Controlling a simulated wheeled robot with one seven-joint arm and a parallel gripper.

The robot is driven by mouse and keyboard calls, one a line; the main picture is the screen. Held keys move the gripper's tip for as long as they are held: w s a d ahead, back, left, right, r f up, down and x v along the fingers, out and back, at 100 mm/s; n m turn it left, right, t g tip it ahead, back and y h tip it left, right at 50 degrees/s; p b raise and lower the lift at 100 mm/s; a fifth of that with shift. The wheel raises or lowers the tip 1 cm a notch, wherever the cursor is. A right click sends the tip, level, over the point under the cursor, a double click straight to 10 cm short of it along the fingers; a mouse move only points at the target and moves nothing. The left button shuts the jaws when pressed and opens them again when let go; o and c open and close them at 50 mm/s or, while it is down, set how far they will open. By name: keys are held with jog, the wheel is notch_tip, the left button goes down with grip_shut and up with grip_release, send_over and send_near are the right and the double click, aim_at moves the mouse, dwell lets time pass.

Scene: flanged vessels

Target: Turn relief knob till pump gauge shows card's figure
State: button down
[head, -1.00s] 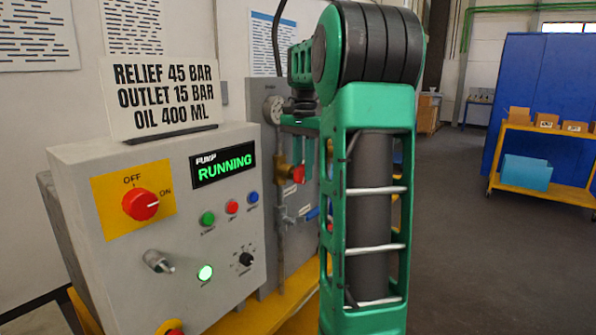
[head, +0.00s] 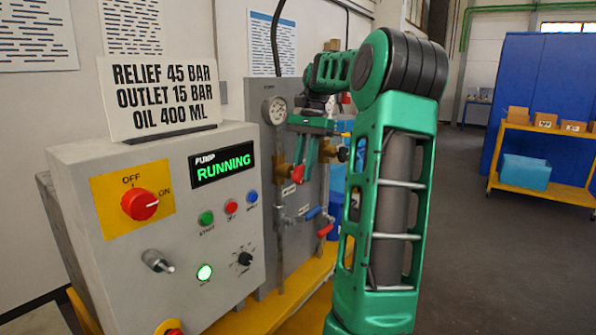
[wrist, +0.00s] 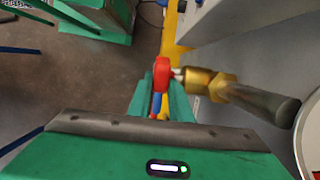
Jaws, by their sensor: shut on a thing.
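The card (head: 164,92) reads RELIEF 45 BAR, OUTLET 15 BAR, OIL 400 ML and stands on top of the grey control box. The pump gauge (head: 275,110) is a small round white dial on the grey panel behind the box; its needle is too small to read. The red relief knob (head: 298,174) sits on a brass valve below the gauge. In the wrist view, the red knob (wrist: 161,74) is between my fingertips, with the brass fitting to its right. My gripper (head: 305,162) points down and is shut on the knob. It also shows in the wrist view (wrist: 161,85).
The control box (head: 130,250) shows PUMP RUNNING on its display (head: 222,164). A second brass valve with a dark knob (head: 342,154) and a red-handled lever (head: 325,230) are close to my gripper. Open floor lies to the right, before a yellow cart (head: 560,190).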

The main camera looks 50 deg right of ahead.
jog(key=shift+w+f+y, duration=0.1)
jog(key=shift+w+y, duration=0.1)
jog(key=shift+y, duration=0.3)
jog(key=c, duration=1.9)
grip_release()
jog(key=shift+d, duration=0.1)
jog(key=v, duration=1)
jog(key=shift+r, duration=0.35)
jog(key=shift+w, duration=0.1)
